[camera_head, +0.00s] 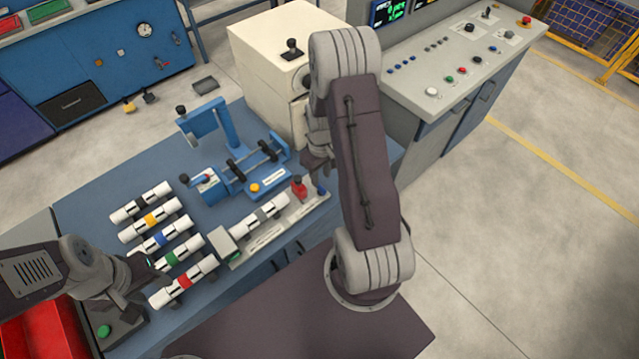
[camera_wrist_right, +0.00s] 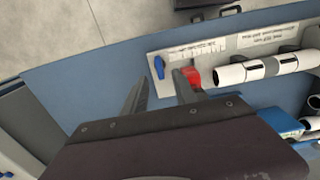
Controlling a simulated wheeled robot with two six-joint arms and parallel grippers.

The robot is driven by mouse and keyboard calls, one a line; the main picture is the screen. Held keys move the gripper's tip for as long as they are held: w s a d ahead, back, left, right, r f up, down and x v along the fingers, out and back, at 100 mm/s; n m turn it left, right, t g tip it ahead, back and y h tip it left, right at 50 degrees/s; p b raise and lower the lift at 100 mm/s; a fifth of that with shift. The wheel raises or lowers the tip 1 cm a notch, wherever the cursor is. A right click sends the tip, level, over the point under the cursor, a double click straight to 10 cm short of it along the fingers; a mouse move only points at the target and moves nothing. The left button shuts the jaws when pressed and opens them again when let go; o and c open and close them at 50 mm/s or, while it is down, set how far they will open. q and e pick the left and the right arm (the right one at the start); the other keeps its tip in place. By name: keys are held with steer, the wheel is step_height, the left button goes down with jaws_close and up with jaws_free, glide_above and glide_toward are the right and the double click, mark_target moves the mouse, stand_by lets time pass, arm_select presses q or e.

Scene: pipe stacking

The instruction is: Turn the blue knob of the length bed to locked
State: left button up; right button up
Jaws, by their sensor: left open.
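The length bed (camera_head: 240,250) is a pale grey plate near the table's front edge, holding a white pipe with a grey band (camera_head: 262,213). Its blue knob (camera_head: 321,188) is at the right end, beside a red knob (camera_head: 299,187). In the right wrist view the blue knob (camera_wrist_right: 161,66) shows just beyond my right gripper's fingertips (camera_wrist_right: 162,80), between their lines. The red knob (camera_wrist_right: 193,77) is beside the right-hand finger. My right gripper (camera_head: 318,163) is open and empty; contact with the blue knob cannot be told. My left gripper (camera_head: 146,270) is open beside the pipes.
Several white pipes with coloured bands, such as a yellow-banded one (camera_head: 150,220), lie on the left of the blue table (camera_head: 95,205). A blue fixture (camera_head: 240,160) stands behind the length bed. A cream box (camera_head: 265,50) and a control console (camera_head: 440,80) stand behind my right arm.

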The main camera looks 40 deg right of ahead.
mark_target(321, 187)
step_height(321, 187, down, 6)
steer(key=shift+r, duration=0.15)
jaws_close()
